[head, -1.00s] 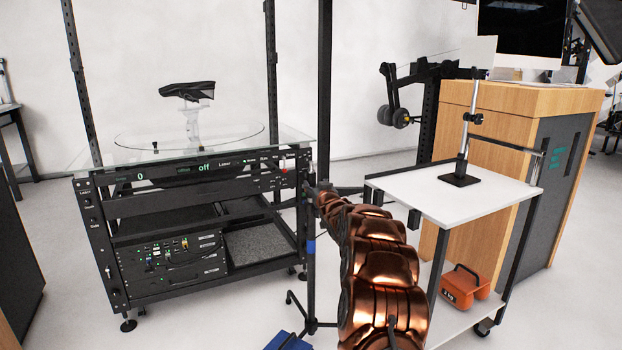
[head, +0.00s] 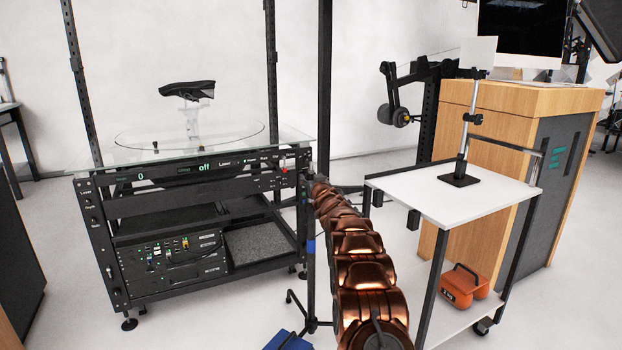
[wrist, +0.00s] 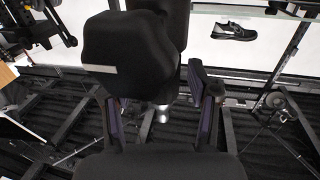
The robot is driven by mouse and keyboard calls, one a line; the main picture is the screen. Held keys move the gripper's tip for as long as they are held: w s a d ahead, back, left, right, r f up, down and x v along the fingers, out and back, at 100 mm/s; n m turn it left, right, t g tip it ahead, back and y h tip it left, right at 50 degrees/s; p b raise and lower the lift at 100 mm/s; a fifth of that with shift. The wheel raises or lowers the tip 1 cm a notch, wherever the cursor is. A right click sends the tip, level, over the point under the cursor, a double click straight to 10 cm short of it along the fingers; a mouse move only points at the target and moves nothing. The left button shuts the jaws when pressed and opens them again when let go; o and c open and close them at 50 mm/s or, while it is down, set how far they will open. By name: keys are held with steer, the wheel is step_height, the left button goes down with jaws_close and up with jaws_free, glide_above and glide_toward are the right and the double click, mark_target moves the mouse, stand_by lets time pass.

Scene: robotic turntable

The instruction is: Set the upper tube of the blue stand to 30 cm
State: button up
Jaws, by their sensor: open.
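The blue stand shows in the head view as a thin dark upright with a blue collar (head: 311,246) below my arm's far end, just right of the turntable rack. Its upper part is hidden behind my arm and gripper, and I cannot read a height on it. In the wrist view my gripper (wrist: 157,95) is open, with its two fingers apart. A small silver cylindrical piece (wrist: 163,112) shows between the fingers, below a large black rounded part (wrist: 128,45). I cannot tell whether it belongs to the stand. No contact is clear.
The turntable rack (head: 105,255) with a glass top and a shoe (head: 188,90) stands left. A white cart (head: 410,190) holding a small stand (head: 466,140) is close on the right. A blue object (head: 288,341) lies on the floor in front. Clear floor lies at lower left.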

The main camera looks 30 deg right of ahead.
steer(key=shift+w, duration=0.25)
jaws_close()
stand_by(0.6)
